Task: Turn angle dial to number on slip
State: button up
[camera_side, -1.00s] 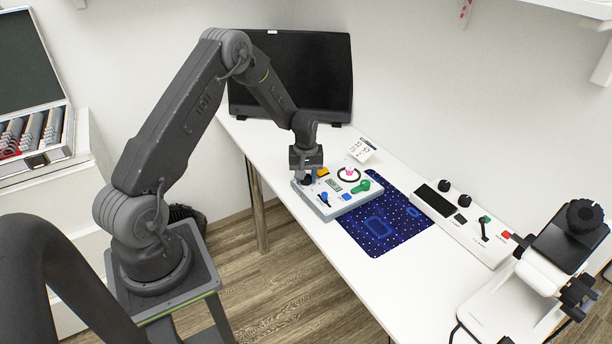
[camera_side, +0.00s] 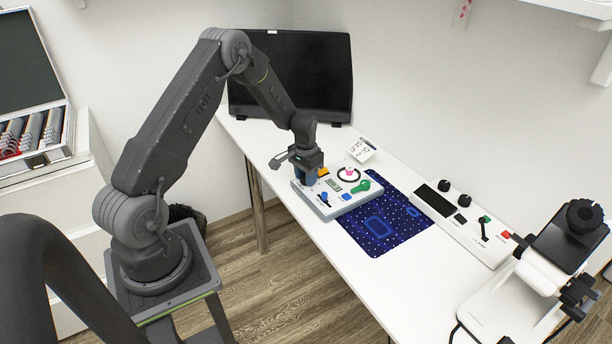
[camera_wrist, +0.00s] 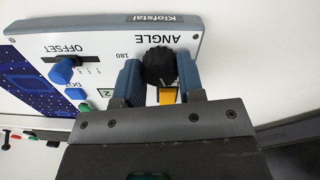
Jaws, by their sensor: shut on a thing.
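A white control box (camera_side: 338,208) stands on the table in the side view. In the wrist view it shows upside down, and its black angle dial (camera_wrist: 160,66) sits under the word ANGLE with a 180 mark beside it. My gripper (camera_side: 308,178) points down over the box's left end. In the wrist view the blue fingers of my gripper (camera_wrist: 158,72) are shut on the dial, one on each side. The dial's pointer setting is hidden from me. A small white slip (camera_side: 361,150) with dark writing stands behind the box, too small to read.
The box also carries a blue OFFSET slider (camera_wrist: 63,70), a small display (camera_side: 334,184), a pink knob (camera_side: 349,173) and a green handle (camera_side: 361,187). A blue patterned mat (camera_side: 390,222) lies to the right, then a second control panel (camera_side: 462,222). A dark monitor (camera_side: 310,75) stands behind.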

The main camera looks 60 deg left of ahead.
jog(key=shift+m, duration=0.6)
jog(key=o, duration=0.9)
notch_tip(320, 180, up, 14)
jog(key=shift+s+a+f, duration=0.1)
